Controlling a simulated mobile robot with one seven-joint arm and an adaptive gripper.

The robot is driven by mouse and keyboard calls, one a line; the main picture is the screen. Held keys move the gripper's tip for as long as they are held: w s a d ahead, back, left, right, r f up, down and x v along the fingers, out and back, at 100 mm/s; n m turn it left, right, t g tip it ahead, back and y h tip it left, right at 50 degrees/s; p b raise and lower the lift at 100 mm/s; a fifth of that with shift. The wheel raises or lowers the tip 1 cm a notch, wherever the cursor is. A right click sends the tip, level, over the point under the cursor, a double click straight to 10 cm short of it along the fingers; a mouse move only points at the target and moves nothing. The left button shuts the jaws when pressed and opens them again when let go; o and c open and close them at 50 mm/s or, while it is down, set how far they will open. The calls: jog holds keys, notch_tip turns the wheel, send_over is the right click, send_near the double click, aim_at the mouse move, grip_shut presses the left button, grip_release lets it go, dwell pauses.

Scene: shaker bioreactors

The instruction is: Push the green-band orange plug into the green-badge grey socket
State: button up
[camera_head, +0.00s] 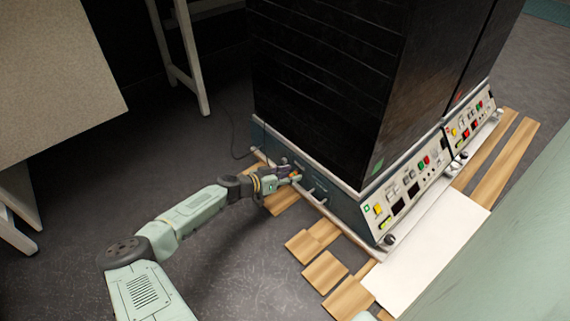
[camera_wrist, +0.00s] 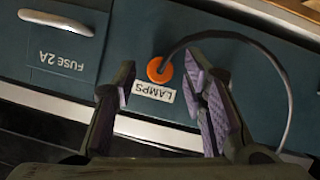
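An orange round plug (camera_wrist: 159,70) sits against the dark teal panel in the wrist view, above a white LAMPS label (camera_wrist: 153,92). A grey cable (camera_wrist: 279,76) arcs from it to the right and down. No green band can be made out on it. My gripper (camera_wrist: 162,80) is open, its purple-padded fingers apart on the left and right of the plug and label, with nothing seen gripped. In the head view my gripper (camera_head: 287,180) is at the lower side of the black cabinet. I cannot make out a green-badge grey socket in either view.
A silver handle (camera_wrist: 55,21) and a FUSE 2A label (camera_wrist: 62,60) are at left in the wrist view. The black cabinet (camera_head: 325,85) stands on a teal base with a control panel (camera_head: 405,195). Wooden boards (camera_head: 325,271) lie around it. A table (camera_head: 55,75) stands at left.

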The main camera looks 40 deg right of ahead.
grip_shut()
dwell(0.4)
jog(key=shift+a+r+p, duration=0.1)
jog(key=shift+a+p, duration=0.35)
jog(key=shift+p, duration=0.1)
jog(key=shift+a, duration=0.25)
jog(key=shift+a+p, duration=0.2)
jog(key=shift+p, duration=0.3)
jog(key=shift+s+a+p, duration=0.1)
jog(key=shift+a+p, duration=0.2)
jog(key=shift+a, duration=0.05)
jog(key=shift+a, duration=0.15)
